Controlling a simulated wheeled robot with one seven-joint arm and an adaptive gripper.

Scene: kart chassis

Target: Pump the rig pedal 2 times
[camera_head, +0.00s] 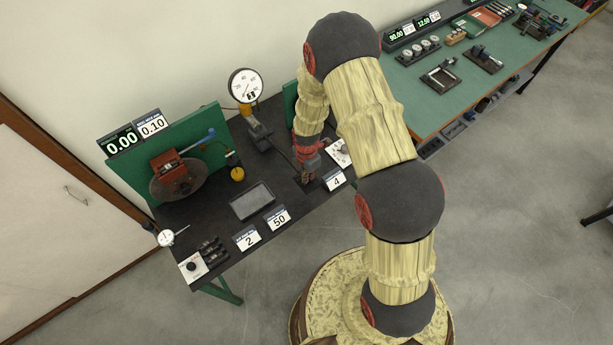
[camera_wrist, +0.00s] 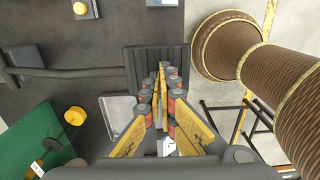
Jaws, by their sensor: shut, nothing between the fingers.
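The rig pedal shows in the wrist view as a dark ribbed pad (camera_wrist: 140,62) with a rod (camera_wrist: 75,72) running left from it. In the head view its thin dark arm (camera_head: 281,153) leads from the gauge stand toward my gripper, and the pad is mostly hidden behind the gripper. My gripper (camera_head: 307,178) points down at the right part of the dark bench. Its yellow-and-grey fingers (camera_wrist: 161,76) are closed together with nothing between them, and they overlap the pad in the wrist view. I cannot tell whether the fingertips touch the pad.
A round dial gauge (camera_head: 245,84) stands behind the pedal. A grey tray (camera_head: 252,201) and number cards (camera_head: 278,218) lie on the bench to the left. A green panel (camera_head: 210,130) carries a red device (camera_head: 176,167). A second green bench (camera_head: 470,75) stands at the right.

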